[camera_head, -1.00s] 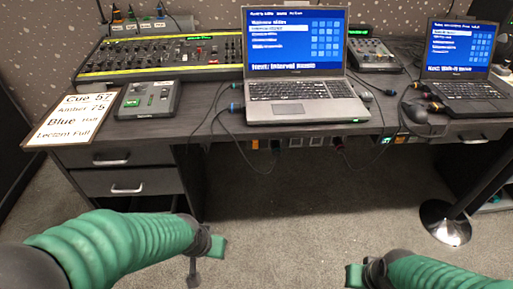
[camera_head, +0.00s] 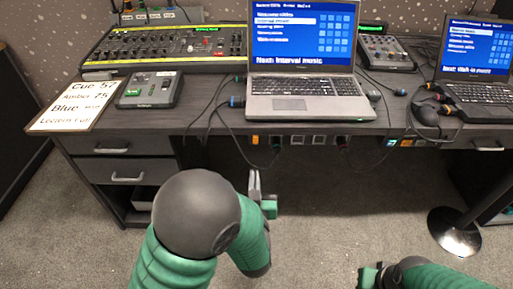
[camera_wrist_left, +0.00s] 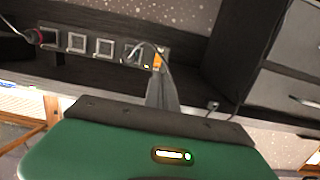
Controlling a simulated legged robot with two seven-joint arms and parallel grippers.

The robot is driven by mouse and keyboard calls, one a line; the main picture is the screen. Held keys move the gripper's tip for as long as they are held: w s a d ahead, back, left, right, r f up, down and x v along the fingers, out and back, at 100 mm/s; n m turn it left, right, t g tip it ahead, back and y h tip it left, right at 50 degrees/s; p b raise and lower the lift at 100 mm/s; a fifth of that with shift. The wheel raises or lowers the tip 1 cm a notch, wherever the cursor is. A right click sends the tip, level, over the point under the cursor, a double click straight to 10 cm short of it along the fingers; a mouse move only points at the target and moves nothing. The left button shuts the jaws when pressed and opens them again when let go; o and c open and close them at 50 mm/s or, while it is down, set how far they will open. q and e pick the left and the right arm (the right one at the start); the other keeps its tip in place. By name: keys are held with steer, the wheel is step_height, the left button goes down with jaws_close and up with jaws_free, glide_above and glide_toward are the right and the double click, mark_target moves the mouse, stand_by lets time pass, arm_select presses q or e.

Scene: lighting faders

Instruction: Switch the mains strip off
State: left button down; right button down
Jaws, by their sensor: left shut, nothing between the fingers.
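The mains strip (camera_head: 308,140) runs under the front edge of the desk, with several sockets in a row and a lit orange switch (camera_head: 255,140) at its left end. In the left wrist view the strip (camera_wrist_left: 90,45) appears tilted, with the orange switch (camera_wrist_left: 159,58) just beyond my fingertips. My left gripper (camera_head: 255,174) is shut and empty, pointing up toward the switch from a little below; in the wrist view its fingers (camera_wrist_left: 162,88) partly cover the area under it. I cannot tell contact. My right gripper (camera_head: 368,276) is low at the bottom right, its jaws unclear.
Cables hang below the desk edge (camera_head: 210,125) near the strip, one passing close to the orange switch. A laptop (camera_head: 300,108), a mixing desk (camera_head: 165,50) and a fader box (camera_head: 150,91) stand above. Drawers (camera_head: 125,172) lie left. A round-based stand (camera_head: 455,235) is at right.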

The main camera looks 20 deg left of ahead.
mark_target(255, 142)
arm_select(q)
steer(key=b+x, duration=0.3)
steer(key=x, duration=0.3)
steer(key=b+x, duration=0.3)
steer(key=x, duration=0.4)
steer(key=shift+f, duration=0.25)
steer(key=shift+w+a, duration=0.1)
steer(key=shift+w, duration=0.4)
steer(key=shift+r, duration=0.15)
